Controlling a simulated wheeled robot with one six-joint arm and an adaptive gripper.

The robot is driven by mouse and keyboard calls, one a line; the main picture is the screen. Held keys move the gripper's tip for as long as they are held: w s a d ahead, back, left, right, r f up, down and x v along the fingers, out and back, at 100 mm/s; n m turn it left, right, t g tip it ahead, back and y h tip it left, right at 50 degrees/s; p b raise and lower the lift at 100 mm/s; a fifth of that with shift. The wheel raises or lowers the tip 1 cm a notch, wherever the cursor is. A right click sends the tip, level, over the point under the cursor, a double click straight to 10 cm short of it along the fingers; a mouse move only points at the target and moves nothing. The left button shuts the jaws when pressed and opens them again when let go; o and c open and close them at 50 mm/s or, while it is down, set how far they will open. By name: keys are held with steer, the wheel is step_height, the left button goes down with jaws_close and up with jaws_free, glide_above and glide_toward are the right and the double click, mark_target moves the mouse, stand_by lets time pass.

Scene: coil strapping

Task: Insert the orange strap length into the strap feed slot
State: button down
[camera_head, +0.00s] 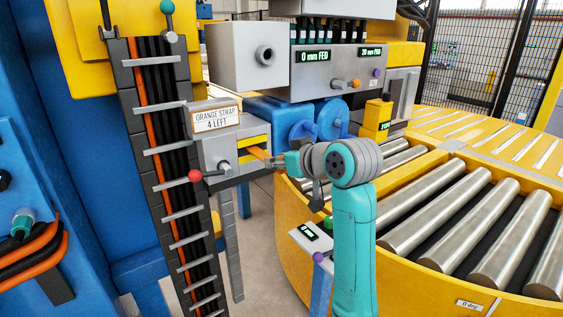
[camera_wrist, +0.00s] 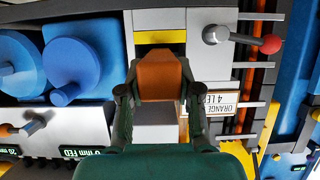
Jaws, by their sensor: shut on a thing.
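My gripper (camera_head: 279,161) is shut on the orange strap length (camera_head: 258,153), which points left toward the grey feed box. In the wrist view my gripper (camera_wrist: 158,93) has a dark finger on each side of the strap (camera_wrist: 160,75). The strap feed slot (camera_head: 252,143) is in the box face, edged with yellow. In the wrist view the yellow edge of the slot (camera_wrist: 160,37) lies just beyond the strap's far end. The strap end is at the slot mouth; I cannot tell whether it is inside.
A red-knobbed lever (camera_head: 196,175) sticks out of the box front. Blue rollers (camera_head: 318,122) stand right behind the box, under a display (camera_head: 313,56) reading "0 mm FED". A roller conveyor (camera_head: 440,220) fills the right.

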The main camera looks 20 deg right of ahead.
steer(key=shift+w+a, duration=0.5)
steer(key=shift+w, duration=1.05)
steer(key=shift+w+a, duration=0.55)
steer(key=shift+w, duration=1)
steer(key=shift+w+a, duration=0.5)
steer(key=shift+w, duration=1.05)
steer(key=shift+s+d, duration=0.65)
steer(key=shift+s, duration=1.3)
steer(key=shift+s+d, duration=0.6)
steer(key=shift+s, duration=1.3)
steer(key=shift+s+d, duration=0.65)
steer(key=shift+s, duration=1.3)
